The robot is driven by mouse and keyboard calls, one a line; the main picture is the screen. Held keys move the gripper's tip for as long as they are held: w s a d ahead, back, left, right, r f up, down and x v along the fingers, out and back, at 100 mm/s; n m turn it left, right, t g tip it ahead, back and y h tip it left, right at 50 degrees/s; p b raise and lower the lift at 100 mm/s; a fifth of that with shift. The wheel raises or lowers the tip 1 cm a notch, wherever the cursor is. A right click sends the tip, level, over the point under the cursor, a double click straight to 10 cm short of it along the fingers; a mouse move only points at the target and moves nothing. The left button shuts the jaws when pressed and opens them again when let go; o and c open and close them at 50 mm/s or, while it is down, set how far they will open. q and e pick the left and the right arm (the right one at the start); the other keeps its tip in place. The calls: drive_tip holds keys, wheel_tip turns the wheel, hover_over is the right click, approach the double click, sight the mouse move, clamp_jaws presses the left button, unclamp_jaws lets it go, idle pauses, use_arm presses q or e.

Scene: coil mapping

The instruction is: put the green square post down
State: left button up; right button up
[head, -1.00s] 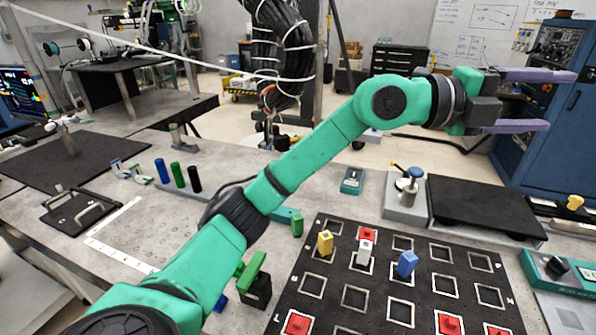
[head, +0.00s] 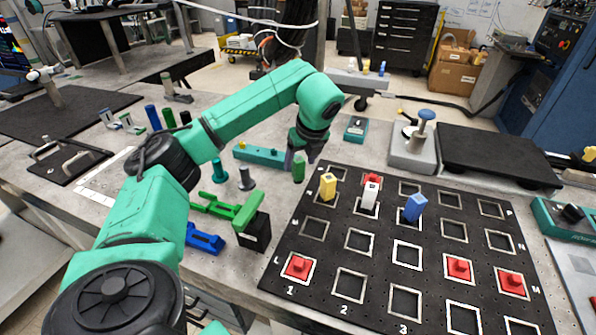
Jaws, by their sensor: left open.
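A green post (head: 299,168) stands upright near the back left corner of the black grid board (head: 329,240), apparently on the grey table just off the board. My left gripper (head: 300,153) is open and points down right at the post, partly behind it in this view. One purple finger shows at the post's left side; the other is hidden, so I cannot tell whether the fingers touch it. My right gripper is not in view.
A yellow post (head: 328,187), a white post (head: 370,194) and a blue post (head: 415,207) stand on the board. Red pieces (head: 299,267) sit in several squares. A green clamp-like tool (head: 228,208) lies left; several squares are empty.

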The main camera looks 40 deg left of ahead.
use_arm(q)
drive_tip(key=x, duration=0.4)
drive_tip(key=shift+a+f, duration=0.1)
drive_tip(key=shift+f, duration=0.05)
clamp_jaws()
wheel_tip(320, 180, up, 12)
drive_tip(key=shift+f, duration=0.1)
wheel_tip(320, 180, up, 8)
drive_tip(key=p, duration=0.5)
hover_over(298, 168)
drive_tip(key=w, duration=0.1)
drive_tip(key=shift+w+a+r, duration=0.1)
drive_tip(key=shift+a+r, duration=0.15)
drive_tip(key=shift+a, duration=0.2)
